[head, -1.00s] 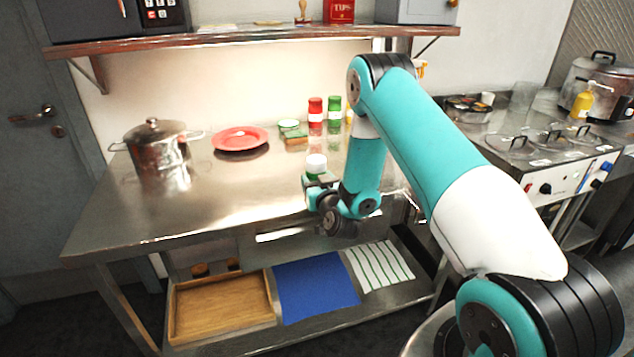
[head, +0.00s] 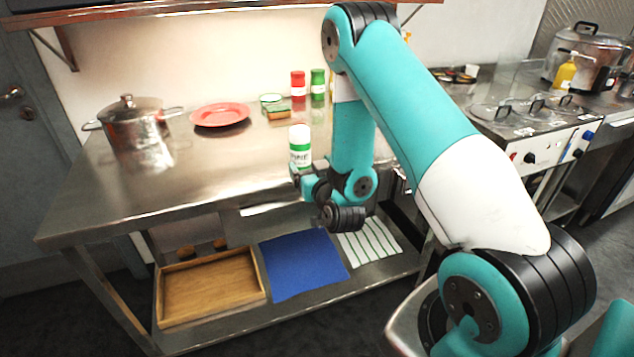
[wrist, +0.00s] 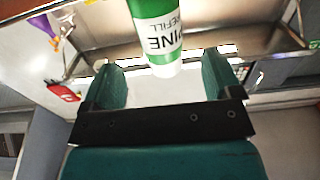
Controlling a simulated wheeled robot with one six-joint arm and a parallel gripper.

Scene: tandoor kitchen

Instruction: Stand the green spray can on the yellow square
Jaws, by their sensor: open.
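The green spray can (head: 300,148), white and green with a white cap, is upright near the counter's front edge, just above my gripper (head: 301,174) in the head view. In the wrist view the can (wrist: 158,35) appears upside down, its lettering inverted. There its cap end lies between the lines of my two open fingers (wrist: 164,82), with a gap on each side. I cannot tell whether the can's base touches the counter, because my gripper hides that part. I see no yellow square in either view.
Below are a wooden tray (head: 210,290) and a blue mat (head: 303,265). The counter's middle is clear.

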